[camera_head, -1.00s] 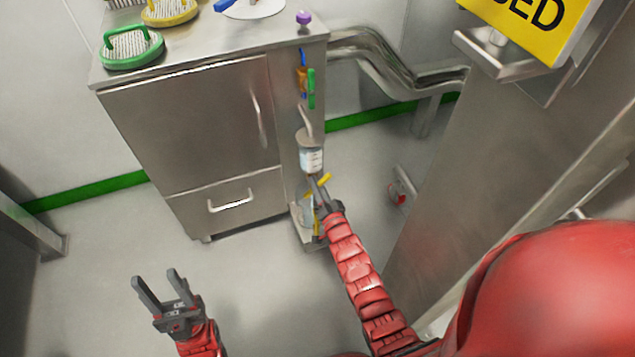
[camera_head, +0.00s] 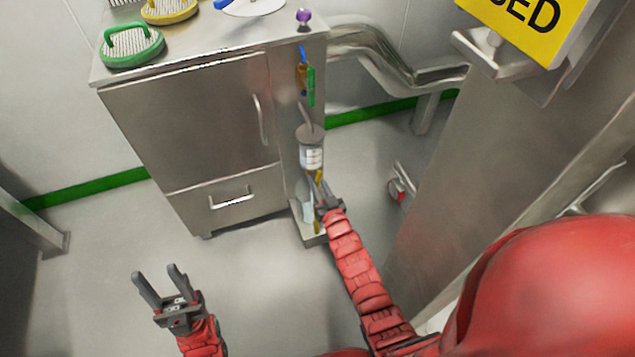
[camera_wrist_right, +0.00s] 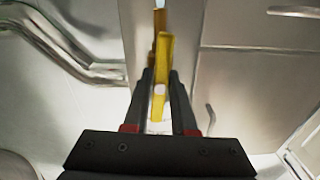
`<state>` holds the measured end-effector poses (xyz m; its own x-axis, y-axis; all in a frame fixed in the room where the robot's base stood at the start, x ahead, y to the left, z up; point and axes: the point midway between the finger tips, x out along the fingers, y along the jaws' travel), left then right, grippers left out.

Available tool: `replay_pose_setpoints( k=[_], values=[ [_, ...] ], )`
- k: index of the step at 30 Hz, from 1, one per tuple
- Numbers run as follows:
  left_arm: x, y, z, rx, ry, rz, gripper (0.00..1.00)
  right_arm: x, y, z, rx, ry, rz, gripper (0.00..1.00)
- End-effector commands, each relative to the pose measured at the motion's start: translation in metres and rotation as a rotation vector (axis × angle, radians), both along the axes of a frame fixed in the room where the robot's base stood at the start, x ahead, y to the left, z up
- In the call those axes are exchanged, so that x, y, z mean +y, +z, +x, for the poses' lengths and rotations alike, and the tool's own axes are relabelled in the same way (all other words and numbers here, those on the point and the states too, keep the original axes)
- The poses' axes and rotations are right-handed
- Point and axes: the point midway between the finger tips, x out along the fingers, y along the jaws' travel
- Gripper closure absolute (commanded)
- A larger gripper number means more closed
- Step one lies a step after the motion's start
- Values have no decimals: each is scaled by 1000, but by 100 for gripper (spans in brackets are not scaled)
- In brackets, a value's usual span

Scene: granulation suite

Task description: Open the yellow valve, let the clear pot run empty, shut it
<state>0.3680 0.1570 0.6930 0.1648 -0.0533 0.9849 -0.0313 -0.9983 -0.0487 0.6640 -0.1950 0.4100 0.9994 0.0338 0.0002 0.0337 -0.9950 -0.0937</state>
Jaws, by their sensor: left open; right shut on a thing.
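The clear pot (camera_head: 311,152), with a grey lid and a white label, hangs at the cabinet's right side. Below it is the yellow valve (camera_head: 319,175), its handle roughly in line with the pot. In the right wrist view the yellow handle (camera_wrist_right: 163,65) stands upright between the fingers. My right gripper (camera_head: 323,198) is shut on this handle, and the gripper (camera_wrist_right: 160,95) fills the lower wrist view. A clear vessel (camera_head: 307,210) stands below, partly hidden by my gripper. The liquid level is too small to tell. My left gripper (camera_head: 160,287) is open and empty above the floor.
The steel cabinet (camera_head: 190,120) carries green (camera_head: 132,46) and yellow (camera_head: 170,8) brushes and a purple knob (camera_head: 303,18). Steel pipes (camera_head: 385,75) run right of it. A steel column with a yellow sign (camera_head: 530,20) stands close at right. The floor at left is clear.

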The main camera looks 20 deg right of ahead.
Motion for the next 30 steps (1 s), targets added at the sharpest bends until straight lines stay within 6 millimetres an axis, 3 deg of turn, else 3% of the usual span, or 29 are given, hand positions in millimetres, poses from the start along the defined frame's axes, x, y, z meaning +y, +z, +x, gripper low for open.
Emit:
replay_pose_setpoints(
  k=[16,17,21,30],
  values=[
    [0,0,0,0,0,0,50,0,-1,0,2,-1,-25,100],
    [0,0,0,0,0,0,50,0,-1,0,2,-1,-25,72],
    [0,0,0,0,0,0,50,0,-1,0,1,-1,-24,47],
    [0,0,0,0,0,0,50,0,0,-1,0,0,-24,45]
  ],
)
